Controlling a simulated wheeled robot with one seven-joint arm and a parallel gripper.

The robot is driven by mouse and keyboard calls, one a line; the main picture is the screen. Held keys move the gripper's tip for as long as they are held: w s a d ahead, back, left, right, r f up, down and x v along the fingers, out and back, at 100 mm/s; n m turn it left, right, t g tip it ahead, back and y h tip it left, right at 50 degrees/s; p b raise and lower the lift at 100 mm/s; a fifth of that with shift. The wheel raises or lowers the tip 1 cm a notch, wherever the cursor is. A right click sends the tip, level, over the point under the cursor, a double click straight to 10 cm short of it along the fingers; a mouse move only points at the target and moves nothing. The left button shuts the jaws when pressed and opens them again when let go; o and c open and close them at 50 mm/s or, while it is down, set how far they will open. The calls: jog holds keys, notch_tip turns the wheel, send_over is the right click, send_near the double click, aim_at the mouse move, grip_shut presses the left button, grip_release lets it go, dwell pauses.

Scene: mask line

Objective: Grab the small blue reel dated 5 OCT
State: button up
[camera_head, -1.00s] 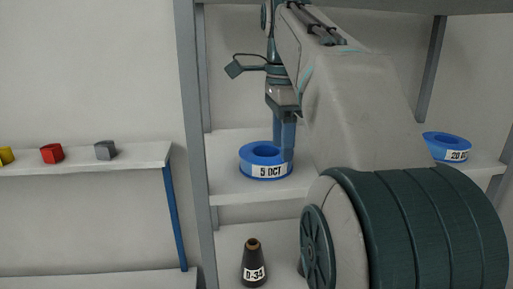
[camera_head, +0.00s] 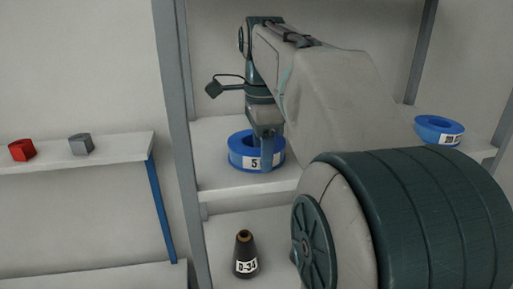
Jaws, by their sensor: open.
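The blue reel (camera_head: 241,151) lies flat on the upper shelf (camera_head: 222,182). Its white label shows a "5"; the rest of the label is behind a finger, and in the earlier picture it reads 5 OCT. My gripper (camera_head: 266,160) points down at the reel's right side, with a finger in front of the label. The jaws are open. Whether a finger is inside the reel's hole or touches it, I cannot tell. A second blue reel (camera_head: 438,127) lies further right on the same shelf, its label facing forward.
A dark cone (camera_head: 245,258) labelled D-34 or similar stands on the lower shelf. A grey post (camera_head: 172,100) rises left of the reel. On a separate left shelf (camera_head: 110,152) sit a red block (camera_head: 21,150) and a grey block (camera_head: 81,144).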

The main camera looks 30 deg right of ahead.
jog(key=shift+f, duration=0.35)
grip_shut()
jog(key=shift+r, duration=0.15)
